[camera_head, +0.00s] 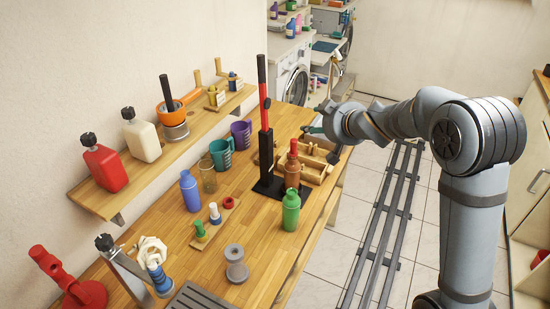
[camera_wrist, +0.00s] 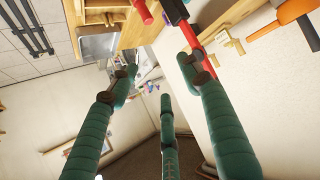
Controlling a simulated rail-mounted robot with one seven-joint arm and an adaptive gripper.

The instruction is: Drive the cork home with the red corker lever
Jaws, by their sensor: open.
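The corker stands on the wooden bench, with a black base plate (camera_head: 266,187) and black column (camera_head: 266,150). Its red lever (camera_head: 264,112) points nearly straight up and has a black end. A brown bottle (camera_head: 292,172) with a red top stands at the corker; the cork itself cannot be made out. My gripper (camera_head: 318,128) is to the right of the lever, with a gap between them, open and empty. In the wrist view my teal fingers (camera_wrist: 158,88) are spread, and the red lever (camera_wrist: 193,42) shows partly behind the right finger.
A wooden tray (camera_head: 318,168) lies behind the brown bottle. A green bottle (camera_head: 290,212) stands in front of it. Blue bottle (camera_head: 190,190), teal mug (camera_head: 221,155) and purple mug (camera_head: 241,134) stand to the left. The floor rail runs at right.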

